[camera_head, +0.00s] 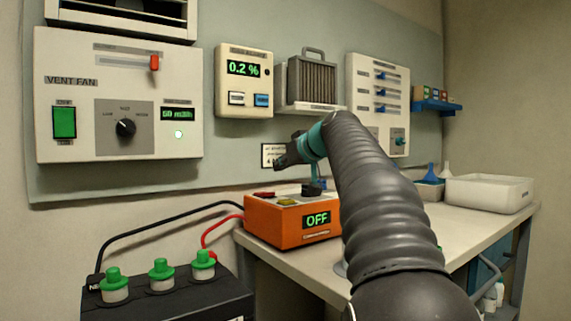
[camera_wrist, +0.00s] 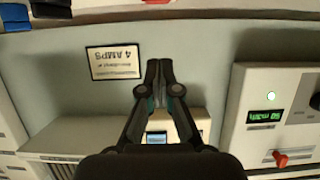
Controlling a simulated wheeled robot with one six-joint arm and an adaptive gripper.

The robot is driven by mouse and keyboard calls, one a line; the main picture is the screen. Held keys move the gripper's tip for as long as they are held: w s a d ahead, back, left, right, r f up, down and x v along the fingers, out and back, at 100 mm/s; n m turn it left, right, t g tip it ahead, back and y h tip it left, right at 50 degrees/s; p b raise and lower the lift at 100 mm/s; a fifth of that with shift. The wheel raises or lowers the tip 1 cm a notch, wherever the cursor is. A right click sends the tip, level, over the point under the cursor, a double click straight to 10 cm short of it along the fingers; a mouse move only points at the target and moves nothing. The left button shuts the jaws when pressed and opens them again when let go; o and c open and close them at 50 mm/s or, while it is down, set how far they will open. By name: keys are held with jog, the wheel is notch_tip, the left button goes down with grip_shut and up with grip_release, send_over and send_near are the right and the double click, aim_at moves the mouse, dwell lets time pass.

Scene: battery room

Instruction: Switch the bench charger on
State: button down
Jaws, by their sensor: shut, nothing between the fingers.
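The bench charger (camera_head: 275,228) is an orange box at the bench's near left end. Its front display (camera_head: 317,220) reads OFF in green. On its grey top I see a red part (camera_head: 264,195), a yellow part (camera_head: 287,202) and a dark upright part (camera_head: 311,188); which one is the switch I cannot tell. My gripper (camera_head: 283,161) is shut and empty, above the charger and apart from it, pointing left in the head view. The wrist view shows its fingertips together (camera_wrist: 159,67) before the wall board, with that picture upside down.
A battery (camera_head: 170,301) with green caps stands lower left, with black and red cables (camera_head: 222,222) rising towards the charger. A vent fan panel (camera_head: 75,140) and a gas meter (camera_head: 244,100) hang behind. A small sign (camera_wrist: 114,62) reads 4 AMPS. A white tray (camera_head: 490,193) stands right.

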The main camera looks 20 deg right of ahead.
send_over(271, 199)
jog(key=shift+s+a+f+p, duration=0.1)
jog(key=shift+s+f+p, duration=0.1)
jog(key=shift+f, duration=0.25)
jog(key=shift+s+f+p, duration=0.1)
jog(key=shift+f+p, duration=0.05)
jog(key=shift+f, duration=0.3)
notch_tip(271, 199, down, 3)
jog(key=shift+f+b, duration=0.1)
jog(key=shift+b, duration=0.4)
jog(key=shift+f, duration=0.5)
jog(key=shift+f+b, duration=0.1)
jog(key=shift+b, duration=0.2)
